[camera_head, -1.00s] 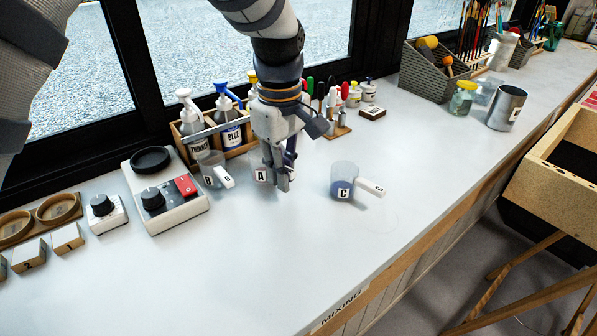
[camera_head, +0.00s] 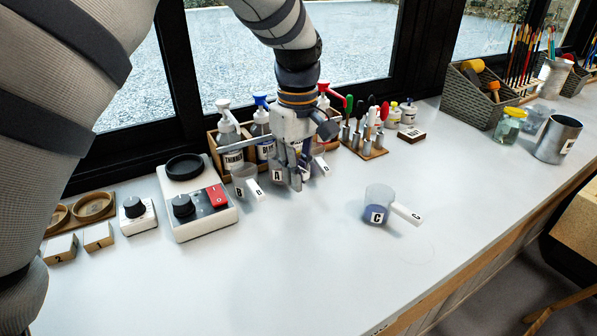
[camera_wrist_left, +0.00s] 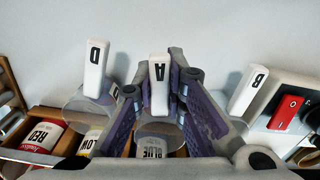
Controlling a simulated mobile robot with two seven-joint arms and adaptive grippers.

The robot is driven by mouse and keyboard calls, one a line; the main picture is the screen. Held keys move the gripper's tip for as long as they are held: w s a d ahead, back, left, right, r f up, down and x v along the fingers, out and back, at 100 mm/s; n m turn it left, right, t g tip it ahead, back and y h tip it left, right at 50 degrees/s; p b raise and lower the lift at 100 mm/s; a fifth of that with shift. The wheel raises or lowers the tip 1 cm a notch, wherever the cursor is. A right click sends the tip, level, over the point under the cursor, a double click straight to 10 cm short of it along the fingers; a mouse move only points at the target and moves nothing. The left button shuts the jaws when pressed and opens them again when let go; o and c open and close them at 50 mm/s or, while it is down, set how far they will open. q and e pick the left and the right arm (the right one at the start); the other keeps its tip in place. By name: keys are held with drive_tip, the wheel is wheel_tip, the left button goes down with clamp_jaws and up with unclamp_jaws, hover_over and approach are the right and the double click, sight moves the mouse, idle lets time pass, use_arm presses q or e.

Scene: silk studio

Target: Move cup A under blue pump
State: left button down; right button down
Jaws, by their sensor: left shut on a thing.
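My left gripper (camera_head: 294,180) is shut on the white handle of cup A (camera_wrist_left: 159,86), in front of the pump rack. The handle shows between its fingers in the left wrist view. Cup A's label (camera_head: 277,175) shows beside the fingers in the head view; the fingers hide most of its clear body. The blue pump bottle (camera_head: 262,127), with a blue head, stands in the rack behind the gripper. Its BLUE label (camera_wrist_left: 152,148) lines up with cup A's handle in the left wrist view. I cannot tell whether cup A touches the table. My right gripper is not in view.
Cup B (camera_head: 243,184) stands left of cup A, and cup D (camera_head: 320,164) close on its right. Cup C (camera_head: 378,205), with bluish contents, stands apart at right. A scale with a red switch (camera_head: 217,195) stands at left. The front table is clear.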

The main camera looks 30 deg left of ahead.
use_arm(q)
drive_tip(key=shift+f, duration=0.55)
drive_tip(key=c, duration=1.6)
unclamp_jaws()
drive_tip(key=shift+o, duration=0.2)
wheel_tip(320, 180, up, 12)
